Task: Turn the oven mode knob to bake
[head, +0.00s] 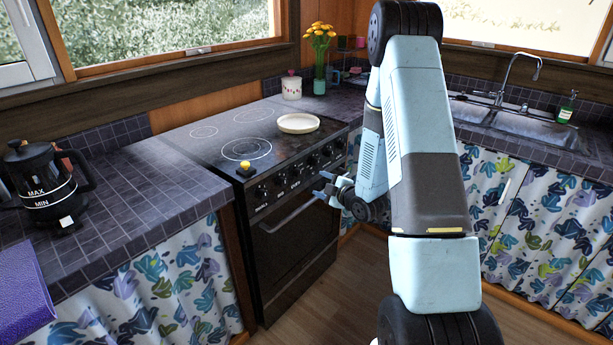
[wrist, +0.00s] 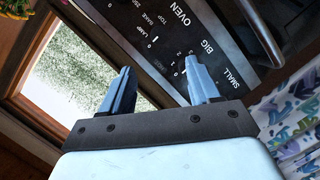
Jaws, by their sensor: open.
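The black oven (head: 292,250) stands at the centre left in the head view, with a row of dark knobs (head: 295,171) along its front panel. Which one is the mode knob cannot be told there. My gripper (head: 322,184) is open and empty, in front of the panel's right part and apart from it. In the wrist view the open fingers (wrist: 159,63) point at the control panel (wrist: 200,28), which is printed OVEN, BIG, SMALL, LAMP and BAKE. The mode knob is not clearly visible there; the fingers cover part of the panel.
The oven handle (head: 290,214) runs below the knobs and shows as a bar in the wrist view (wrist: 258,28).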

